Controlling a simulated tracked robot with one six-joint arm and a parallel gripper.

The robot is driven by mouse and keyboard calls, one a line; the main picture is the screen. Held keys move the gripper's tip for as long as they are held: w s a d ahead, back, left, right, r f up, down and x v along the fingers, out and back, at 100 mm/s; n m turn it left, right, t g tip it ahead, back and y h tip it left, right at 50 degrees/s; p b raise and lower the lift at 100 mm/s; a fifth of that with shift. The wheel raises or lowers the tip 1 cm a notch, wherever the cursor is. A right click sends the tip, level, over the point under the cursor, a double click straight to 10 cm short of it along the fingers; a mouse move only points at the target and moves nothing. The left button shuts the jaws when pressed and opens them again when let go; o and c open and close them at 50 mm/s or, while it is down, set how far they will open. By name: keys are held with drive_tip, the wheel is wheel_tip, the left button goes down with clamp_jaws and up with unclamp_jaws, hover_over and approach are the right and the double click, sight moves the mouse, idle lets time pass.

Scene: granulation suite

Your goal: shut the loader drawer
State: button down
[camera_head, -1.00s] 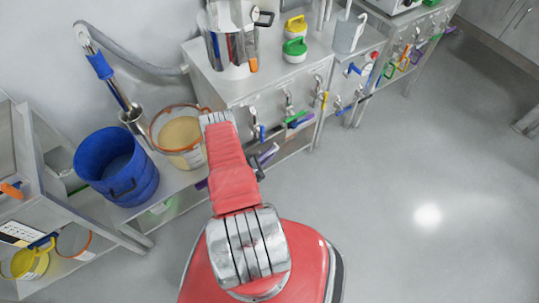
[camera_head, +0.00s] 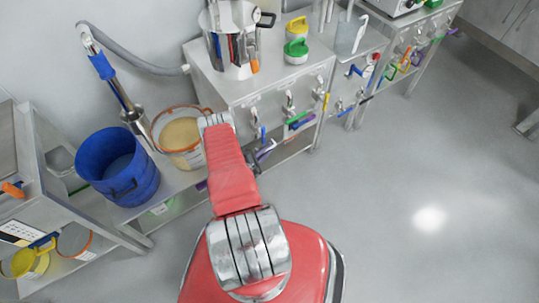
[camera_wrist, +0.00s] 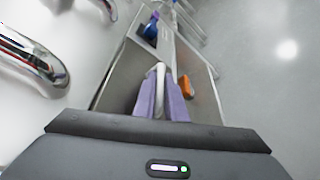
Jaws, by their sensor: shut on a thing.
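My gripper (camera_wrist: 161,100) has purple fingers and is shut on a pale grey bar-like handle (camera_wrist: 160,77) in the wrist view. Grey panels lie to both sides of the fingers, and I cannot tell how far the drawer stands out. In the head view my red arm hides most of the gripper. Which of the cabinet's fronts is the loader drawer is not clear from the head view.
A blue bucket (camera_head: 118,170) and a clear tub of tan powder (camera_head: 181,138) stand on the shelf left of my arm. Other handles (camera_head: 289,103) project from the cabinet front. The floor (camera_head: 430,190) to the right is clear.

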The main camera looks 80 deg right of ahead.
drive_tip(key=shift+w+d, duration=0.2)
drive_tip(key=shift+w, duration=0.05)
drive_tip(key=c, duration=2.1)
unclamp_jaws()
drive_tip(key=v, duration=1.3)
drive_tip(key=shift+w+a, duration=0.25)
drive_tip(key=shift+a, duration=0.1)
drive_tip(key=shift+f, duration=0.1)
